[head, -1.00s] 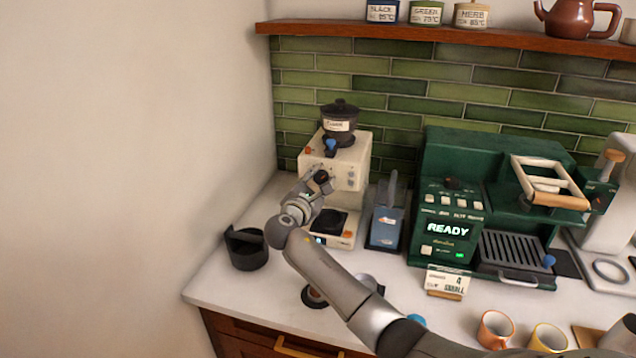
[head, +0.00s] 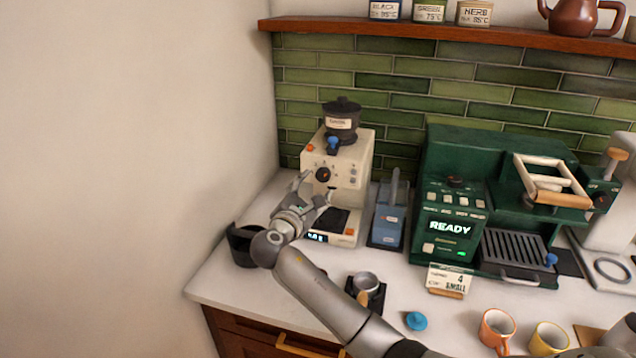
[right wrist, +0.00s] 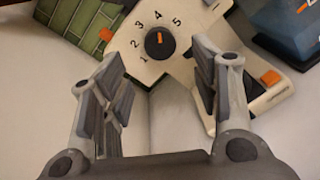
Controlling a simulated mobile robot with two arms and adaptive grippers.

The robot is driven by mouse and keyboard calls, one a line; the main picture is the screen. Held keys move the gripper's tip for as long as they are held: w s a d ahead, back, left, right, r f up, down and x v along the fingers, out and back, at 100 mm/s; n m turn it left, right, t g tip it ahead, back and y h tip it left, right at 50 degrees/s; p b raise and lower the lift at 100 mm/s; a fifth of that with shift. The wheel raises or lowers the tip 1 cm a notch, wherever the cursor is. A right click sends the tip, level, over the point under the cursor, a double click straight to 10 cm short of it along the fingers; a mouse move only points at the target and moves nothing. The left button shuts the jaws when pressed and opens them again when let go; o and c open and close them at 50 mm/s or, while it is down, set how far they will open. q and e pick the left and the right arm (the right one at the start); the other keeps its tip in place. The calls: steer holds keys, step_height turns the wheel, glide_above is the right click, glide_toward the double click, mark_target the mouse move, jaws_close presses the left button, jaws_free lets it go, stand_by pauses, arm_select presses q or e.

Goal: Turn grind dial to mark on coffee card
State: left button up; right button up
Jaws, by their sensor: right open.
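The cream grinder (head: 352,160) stands against the green tiles with its black grind dial (head: 322,174) on the front face. In the right wrist view the dial (right wrist: 160,43) is ringed by numbers 1 to 5, and its orange mark points at about 4. The coffee card (head: 449,280) leans before the green machine and shows a large 4 and SMALL. My right gripper (head: 316,188) is open and empty, just in front of and below the dial. Its spread fingers (right wrist: 160,65) appear clear of the dial. My left gripper is not in view.
A black bin (head: 243,246) stands close behind my right wrist. A blue container (head: 388,222) is right of the grinder, then the green espresso machine (head: 440,165). A metal cup (head: 366,283), blue disc (head: 416,321) and mugs (head: 496,328) are on the front counter.

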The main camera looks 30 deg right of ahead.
steer(key=v, duration=0.6)
steer(key=shift+w, duration=0.1)
stand_by(0.3)
